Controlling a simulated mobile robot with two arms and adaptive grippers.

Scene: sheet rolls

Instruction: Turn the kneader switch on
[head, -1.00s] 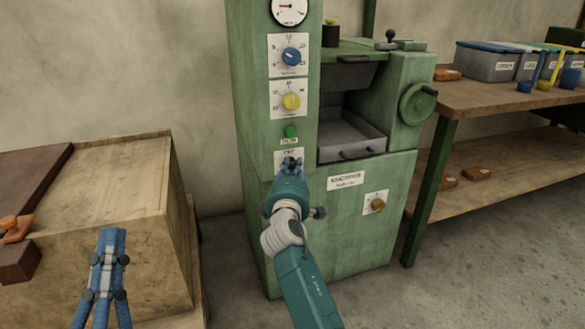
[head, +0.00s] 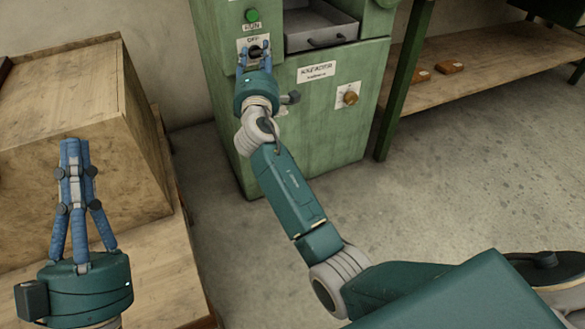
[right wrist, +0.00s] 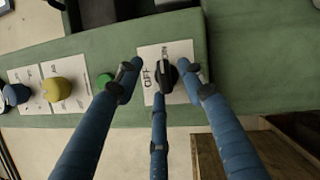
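The black rotary switch (head: 258,50) sits on a white plate marked OFF on the front of the green machine. In the right wrist view a gap shows between the left finger and the knob; contact by the other fingers is unclear. My left gripper (head: 74,146) points up, fingers together and empty, in front of the wooden box.
A green button (head: 252,15) is above the switch plate. A brown knob (head: 350,98) and a white label (head: 316,71) are lower right on the machine (head: 215,60). The wooden box (head: 80,130) stands left, a wooden shelf (head: 480,85) right. Floor between is clear.

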